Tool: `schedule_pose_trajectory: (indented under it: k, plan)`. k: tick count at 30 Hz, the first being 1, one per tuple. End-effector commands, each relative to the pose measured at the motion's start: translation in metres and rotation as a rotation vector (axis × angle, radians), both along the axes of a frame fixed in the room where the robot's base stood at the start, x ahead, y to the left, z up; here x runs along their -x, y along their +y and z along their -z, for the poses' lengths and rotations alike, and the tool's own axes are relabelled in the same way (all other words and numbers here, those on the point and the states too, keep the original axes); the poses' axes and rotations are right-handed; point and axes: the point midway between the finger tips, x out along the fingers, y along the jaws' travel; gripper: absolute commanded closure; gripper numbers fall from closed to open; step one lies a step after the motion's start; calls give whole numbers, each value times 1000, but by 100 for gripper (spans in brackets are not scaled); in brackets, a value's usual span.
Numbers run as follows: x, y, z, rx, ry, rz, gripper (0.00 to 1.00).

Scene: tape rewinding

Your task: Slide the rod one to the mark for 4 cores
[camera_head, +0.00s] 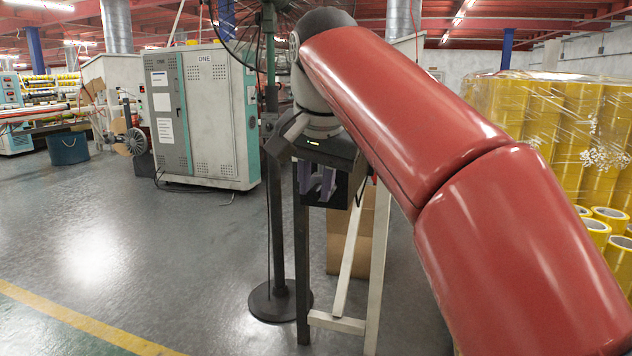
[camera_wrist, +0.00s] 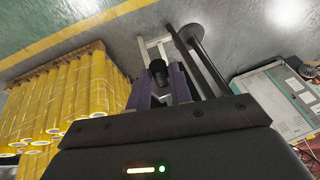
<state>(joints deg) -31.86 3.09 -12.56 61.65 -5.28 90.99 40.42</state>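My gripper (camera_head: 316,190) hangs below my red arm in the middle of the head view, its two purple fingers apart and pointing down. In the wrist view my gripper (camera_wrist: 163,80) also shows its fingers apart. A dark cylindrical thing (camera_wrist: 158,72) shows between and beyond the fingers; I cannot tell whether it is part of rod one or whether it lies within the grip. A pale frame (camera_head: 350,265) stands below my gripper and also shows in the wrist view (camera_wrist: 153,45). I cannot make out rod one or the mark for 4 cores for certain.
A fan stand with a round dark base (camera_head: 268,303) is beside the pale frame. A grey cabinet labelled ONE (camera_head: 208,110) stands behind to the left. Wrapped yellow tape rolls (camera_head: 560,110) are stacked at the right. The floor at front left is clear.

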Motion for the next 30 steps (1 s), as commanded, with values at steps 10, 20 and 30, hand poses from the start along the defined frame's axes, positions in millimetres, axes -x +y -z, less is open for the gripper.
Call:
schedule_pose_trajectory:
  k: [10,20,30]
  plan:
    - [0,0,0,0,0,0,100]
    - [37,14,2,-3,1,-6,100]
    - [45,17,0,1,-1,-1,100]
